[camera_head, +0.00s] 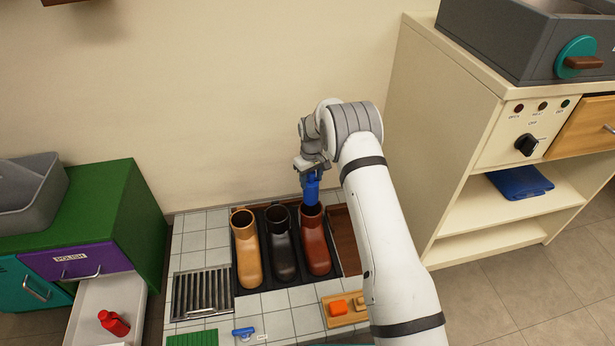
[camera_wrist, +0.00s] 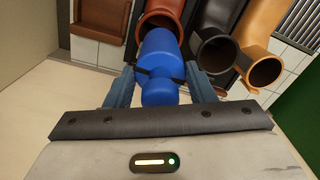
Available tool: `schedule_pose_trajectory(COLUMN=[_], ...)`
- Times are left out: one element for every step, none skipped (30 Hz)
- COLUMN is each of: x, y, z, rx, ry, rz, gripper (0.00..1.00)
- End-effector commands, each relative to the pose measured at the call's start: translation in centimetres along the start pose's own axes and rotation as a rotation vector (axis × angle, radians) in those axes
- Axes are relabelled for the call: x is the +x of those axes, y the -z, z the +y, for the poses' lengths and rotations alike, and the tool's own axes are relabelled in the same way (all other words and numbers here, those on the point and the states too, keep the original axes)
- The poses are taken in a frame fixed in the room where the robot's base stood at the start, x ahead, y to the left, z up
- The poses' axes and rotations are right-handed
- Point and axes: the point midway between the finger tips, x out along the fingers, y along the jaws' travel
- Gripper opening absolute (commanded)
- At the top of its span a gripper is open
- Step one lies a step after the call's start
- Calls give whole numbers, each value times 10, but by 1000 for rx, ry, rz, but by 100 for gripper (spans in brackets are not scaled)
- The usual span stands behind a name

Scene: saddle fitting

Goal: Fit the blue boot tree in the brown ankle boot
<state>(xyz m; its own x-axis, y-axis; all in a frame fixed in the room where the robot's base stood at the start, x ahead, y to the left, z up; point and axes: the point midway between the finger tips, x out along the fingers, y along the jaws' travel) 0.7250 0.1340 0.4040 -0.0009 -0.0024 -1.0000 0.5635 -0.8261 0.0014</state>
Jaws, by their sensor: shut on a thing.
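The blue boot tree (camera_head: 312,188) is upright between the fingers of my gripper (camera_head: 311,170), which is shut on it. It hangs over the opening of the reddish-brown ankle boot (camera_head: 316,250), the right one in a row of three. In the wrist view the boot tree (camera_wrist: 158,58) sits between the two fingers of my gripper (camera_wrist: 159,85). Its far end overlaps the opening of the reddish-brown boot (camera_wrist: 167,12). I cannot tell whether its tip is inside the shaft or just above it.
A dark boot (camera_head: 282,250) and a tan boot (camera_head: 247,255) stand left of it on a black tray (camera_head: 263,288). A brown wooden tray (camera_head: 345,240) lies close on the right. A metal grate (camera_head: 203,294) and a cream cabinet (camera_head: 465,140) flank the area.

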Motion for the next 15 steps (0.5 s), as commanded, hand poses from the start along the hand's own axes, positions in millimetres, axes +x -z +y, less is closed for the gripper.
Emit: schedule_pose_trajectory(x=[6, 8, 12, 14, 16, 19, 22, 24, 28, 30, 32, 36, 38, 41, 44], y=[0, 0, 0, 0, 0, 0, 0, 0, 0, 0, 0, 0, 0, 0, 0], z=[0, 0, 0, 0, 1, 1, 1, 1, 1, 1, 1, 1, 1, 1, 1], rx=[0, 1, 1, 1, 1, 1, 1, 1, 1, 1, 1, 1, 1, 1, 2], ry=[0, 0, 0, -1, -1, -1, -1, -1, -1, -1, -1, -1, -1, -1, -1], rz=[0, 1, 1, 1, 2, 2, 2, 2, 2, 2, 2, 1, 1, 1, 1], gripper=[9, 9, 9, 9, 9, 9, 9, 9, 9, 9, 9, 9, 9, 9, 9])
